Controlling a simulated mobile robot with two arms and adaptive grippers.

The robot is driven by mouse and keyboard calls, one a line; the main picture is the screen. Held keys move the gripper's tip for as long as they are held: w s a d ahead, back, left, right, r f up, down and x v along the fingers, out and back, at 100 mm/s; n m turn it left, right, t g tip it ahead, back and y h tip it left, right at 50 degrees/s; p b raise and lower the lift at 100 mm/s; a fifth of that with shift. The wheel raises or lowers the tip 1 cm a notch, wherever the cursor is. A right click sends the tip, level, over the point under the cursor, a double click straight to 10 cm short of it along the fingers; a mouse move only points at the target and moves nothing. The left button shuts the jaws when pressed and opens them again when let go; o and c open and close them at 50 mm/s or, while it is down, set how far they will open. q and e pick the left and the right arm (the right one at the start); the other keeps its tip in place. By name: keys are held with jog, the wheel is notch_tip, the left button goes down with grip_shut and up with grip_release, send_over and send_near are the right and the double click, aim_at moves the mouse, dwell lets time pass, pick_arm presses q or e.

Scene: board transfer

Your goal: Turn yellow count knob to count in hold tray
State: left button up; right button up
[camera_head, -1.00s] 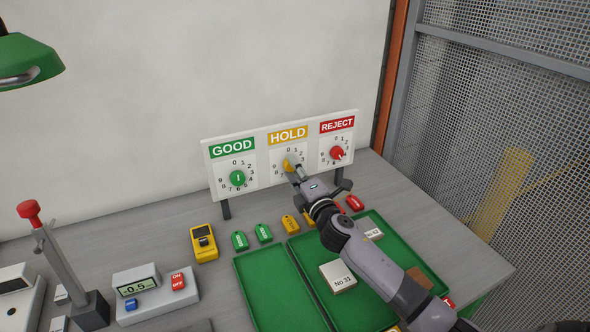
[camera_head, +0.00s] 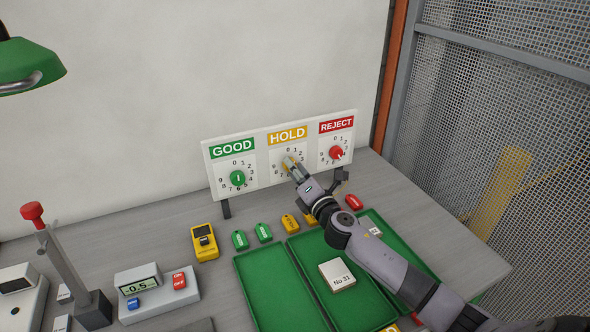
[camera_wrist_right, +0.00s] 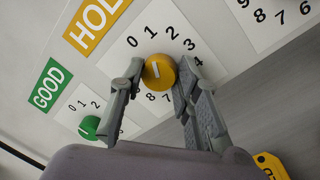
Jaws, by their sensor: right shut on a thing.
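The yellow count knob (camera_wrist_right: 160,72) sits on the HOLD dial of a white board (camera_head: 262,182). My right gripper (camera_wrist_right: 156,85) has one finger on each side of the knob and is shut on it. In the head view my right gripper (camera_head: 292,168) covers much of the knob. A pale block marked No 31 (camera_head: 337,275) lies in a green tray (camera_head: 312,250). My arm hides part of the trays. My left gripper is not in view.
The green GOOD knob (camera_head: 238,178) and red REJECT knob (camera_head: 336,153) flank the HOLD dial. Green, yellow and red tags lie below the board. A yellow device (camera_head: 204,242), a scale (camera_head: 155,293) and a red-handled lever (camera_head: 32,212) stand to the left.

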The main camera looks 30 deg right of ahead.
jog(key=shift+a+f, duration=0.1)
jog(key=shift+f, duration=0.05)
jog(key=o, duration=1.2)
jog(key=shift+c, duration=0.2)
jog(key=s, duration=1.2)
jog(key=shift+f, duration=0.4)
